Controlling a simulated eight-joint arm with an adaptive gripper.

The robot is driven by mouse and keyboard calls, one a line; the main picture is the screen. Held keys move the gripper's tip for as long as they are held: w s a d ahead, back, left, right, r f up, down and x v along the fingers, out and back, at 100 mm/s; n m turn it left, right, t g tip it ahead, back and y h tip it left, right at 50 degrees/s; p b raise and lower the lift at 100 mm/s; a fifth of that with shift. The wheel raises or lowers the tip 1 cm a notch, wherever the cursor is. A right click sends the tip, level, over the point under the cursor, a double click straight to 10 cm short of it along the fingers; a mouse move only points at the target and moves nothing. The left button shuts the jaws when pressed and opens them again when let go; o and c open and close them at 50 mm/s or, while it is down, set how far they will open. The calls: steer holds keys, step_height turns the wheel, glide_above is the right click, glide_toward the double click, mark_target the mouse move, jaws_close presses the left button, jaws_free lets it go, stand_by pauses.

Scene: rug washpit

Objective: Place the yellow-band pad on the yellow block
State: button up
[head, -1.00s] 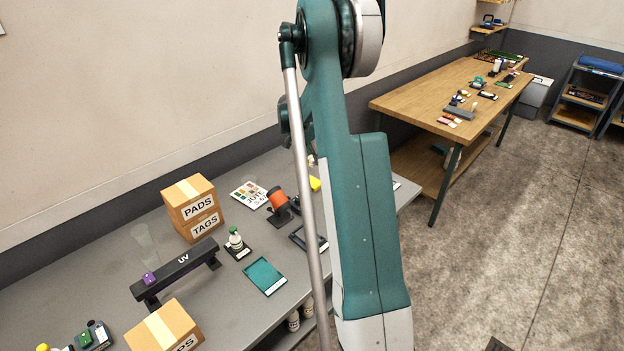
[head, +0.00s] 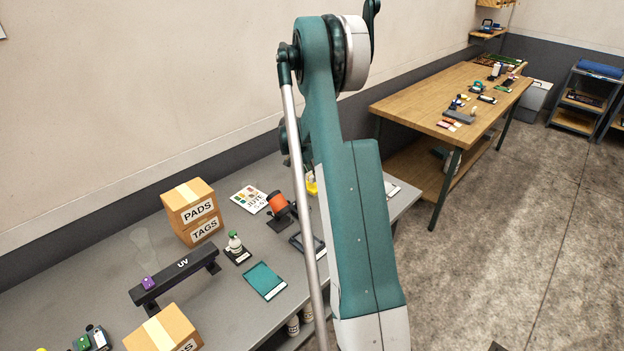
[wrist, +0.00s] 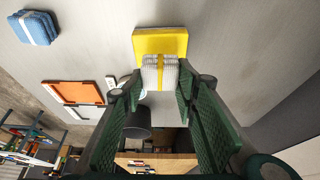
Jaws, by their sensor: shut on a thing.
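The yellow-band pad (wrist: 160,74), a white folded cloth with a yellow strip, is between the fingers of my gripper (wrist: 160,88) in the wrist view. My gripper is shut on it. The yellow block (wrist: 160,40), flat and square, lies just beyond the pad, and the pad overlaps its near edge in the picture. I cannot tell whether pad and block touch. In the head view my arm hides the gripper and pad; a small yellow patch (head: 311,185) shows beside the arm, partly covered.
The wrist view shows a blue folded pad (wrist: 35,28), an orange panel (wrist: 74,93) and a dark cup (wrist: 137,122). On the grey bench in the head view are a PADS box (head: 190,203), a UV bar (head: 175,272) and a teal pad (head: 265,280).

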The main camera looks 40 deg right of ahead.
mark_target(310, 175)
steer(key=shift+f, duration=1.4)
steer(key=shift+f, duration=0.2)
steer(key=o, duration=0.8)
steer(key=shift+c, duration=0.2)
steer(key=shift+r, duration=0.1)
steer(key=shift+r, duration=0.1)
steer(key=shift+r, duration=0.1)
steer(key=v, duration=1.2)
